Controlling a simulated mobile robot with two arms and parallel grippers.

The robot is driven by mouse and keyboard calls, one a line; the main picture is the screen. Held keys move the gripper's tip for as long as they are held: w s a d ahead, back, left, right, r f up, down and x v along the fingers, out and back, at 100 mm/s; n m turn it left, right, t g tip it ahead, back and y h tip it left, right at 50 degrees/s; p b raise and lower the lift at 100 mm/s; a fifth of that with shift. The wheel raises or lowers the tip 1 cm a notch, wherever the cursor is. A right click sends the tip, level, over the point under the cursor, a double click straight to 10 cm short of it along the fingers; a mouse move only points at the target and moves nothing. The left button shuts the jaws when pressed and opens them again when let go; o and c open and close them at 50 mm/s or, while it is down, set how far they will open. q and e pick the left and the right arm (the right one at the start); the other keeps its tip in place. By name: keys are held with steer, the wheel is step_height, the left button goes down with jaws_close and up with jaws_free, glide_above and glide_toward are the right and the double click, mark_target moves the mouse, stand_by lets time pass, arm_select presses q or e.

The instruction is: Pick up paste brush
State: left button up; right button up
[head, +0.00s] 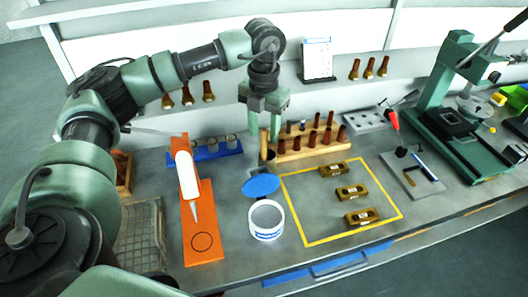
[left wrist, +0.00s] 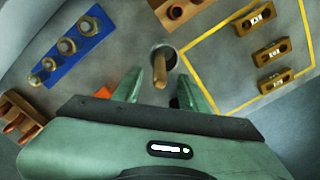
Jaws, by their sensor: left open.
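The paste brush (head: 263,143) seems to be the wooden handle standing upright in a small dark cup (head: 269,157), beside the wooden rack. Its bristles are hidden. In the left wrist view the brush handle (left wrist: 160,70) points up towards the camera, with the cup (left wrist: 168,52) around its lower part. My left gripper (head: 264,127) is open and points down just above the handle. In the left wrist view the handle appears between the two fingers of the left gripper (left wrist: 157,90), without clear contact. My right gripper is not in view.
A wooden rack (head: 290,156) with several brown-handled tools stands close right of the cup. A white tub (head: 267,232) and blue lid (head: 261,186) are in front. A blue holder (head: 220,154) and orange board (head: 206,220) are left. A yellow-outlined area (head: 318,241) holds brass blocks.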

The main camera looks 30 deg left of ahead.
mark_target(264, 145)
arm_select(q)
step_height(264, 145, down, 5)
steer(key=shift+r+p, duration=0.2)
steer(key=shift+p, duration=0.9)
steer(key=shift+f, duration=0.45)
jaws_close()
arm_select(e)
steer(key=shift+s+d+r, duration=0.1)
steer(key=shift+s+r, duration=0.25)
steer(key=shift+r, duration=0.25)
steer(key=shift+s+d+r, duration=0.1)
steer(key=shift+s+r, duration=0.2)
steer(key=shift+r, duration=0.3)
